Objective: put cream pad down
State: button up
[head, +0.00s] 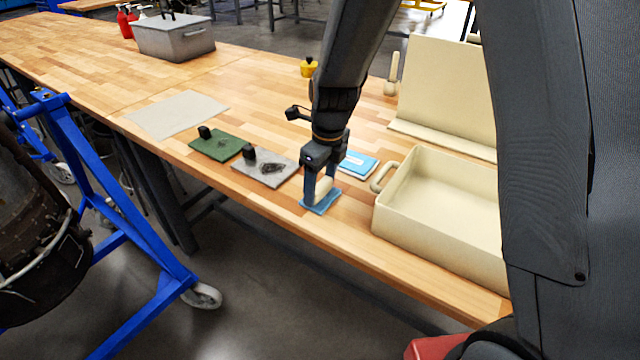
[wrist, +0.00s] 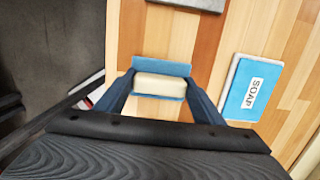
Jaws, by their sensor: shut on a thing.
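The cream pad (head: 324,187) is between the two fingers of my gripper (head: 322,190), which is shut on it near the table's front edge. In the wrist view the pad (wrist: 160,86) is a rounded cream block between the fingertips (wrist: 160,88). A flat blue piece (head: 320,204) lies directly below the pad; it also shows behind the pad in the wrist view (wrist: 162,68). I cannot tell whether the blue piece is joined to the pad or whether they touch. My fingers hide part of the pad in the head view.
A blue sheet labelled SOAP (head: 358,163) lies to the right. A cream bin (head: 425,235) stands further right. Grey (head: 262,180) and green (head: 213,150) plates with black blocks lie left. A pale mat (head: 177,114) is beyond them. A blue stand (head: 150,240) is left of the table.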

aim_at(325, 186)
jog(key=shift+f, duration=0.1)
jog(key=o, duration=1)
jog(key=shift+o, duration=0.2)
notch_tip(325, 186, up, 12)
jog(key=d+b, duration=0.1)
jog(key=b, duration=0.1)
jog(key=shift+s+b, duration=0.4)
jog(key=shift+s, duration=0.05)
jog(key=shift+s, duration=0.1)
